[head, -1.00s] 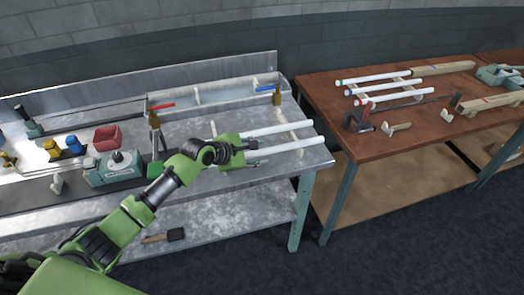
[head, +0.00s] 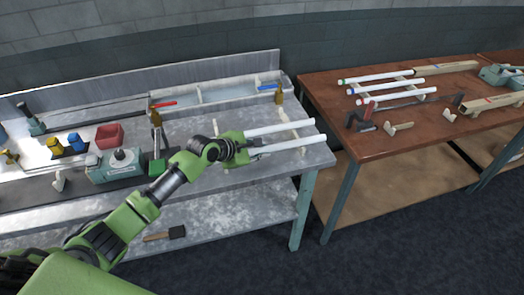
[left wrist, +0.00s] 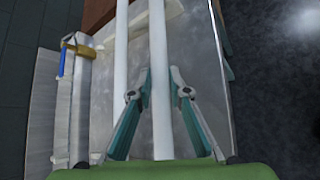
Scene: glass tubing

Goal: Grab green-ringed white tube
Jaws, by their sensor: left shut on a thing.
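A white tube with a green end (head: 377,77) lies at the back of a row on the brown table, beside a blue-marked tube (head: 385,87) and a red-marked tube (head: 400,98). Two plain white tubes lie on the metal table: a rear one (head: 282,128) and a front one (head: 295,144). My left gripper (head: 255,147) is at their left ends. In the left wrist view my left gripper (left wrist: 163,76) is shut on the front white tube (left wrist: 157,40), with a finger on each side; the rear tube (left wrist: 120,60) runs beside it. No ring shows on the held tube. My right gripper is out of view.
A shallow trough with a red valve (head: 164,104) and a blue valve (head: 268,87) lies behind the tubes. A red bin (head: 108,137) and a green-grey machine (head: 117,164) stand left of my arm. A gap separates the metal table (head: 215,185) from the brown table (head: 420,130).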

